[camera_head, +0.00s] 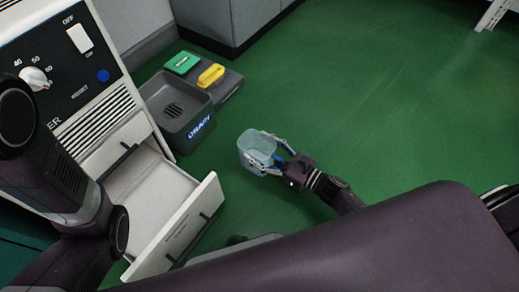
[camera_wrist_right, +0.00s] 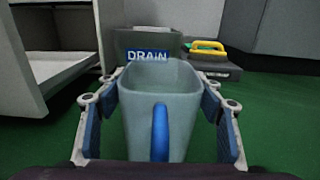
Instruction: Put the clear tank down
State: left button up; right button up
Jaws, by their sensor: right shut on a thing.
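The clear tank (camera_head: 255,146) is a translucent, pale blue-grey open container. My right gripper (camera_head: 272,157) is shut on it, with a finger on each side. In the right wrist view the tank (camera_wrist_right: 160,100) stands upright between the two blue-padded fingers, with a blue handle (camera_wrist_right: 160,132) facing the camera. Its inside looks empty. In the head view it appears in front of the drain; whether its bottom touches the floor cannot be told. My left gripper is not in view; only my left arm shows at the left.
A dark drain basin (camera_head: 177,112) labelled DRAIN stands beyond the tank. Beside it, a grey platform (camera_head: 228,86) bears a green item (camera_head: 182,63) and a yellow-handled item (camera_head: 211,75). A white machine's drawer (camera_head: 180,228) is open at the left. Green floor (camera_head: 390,100) is clear to the right.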

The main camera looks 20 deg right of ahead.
jog(key=shift+r, duration=0.15)
jog(key=shift+f+b, duration=0.3)
jog(key=o, duration=1.8)
jog(key=shift+r, duration=0.1)
jog(key=shift+c, duration=0.2)
jog(key=p+v, duration=0.4)
jog(key=v, duration=0.8)
jog(key=shift+r, duration=0.2)
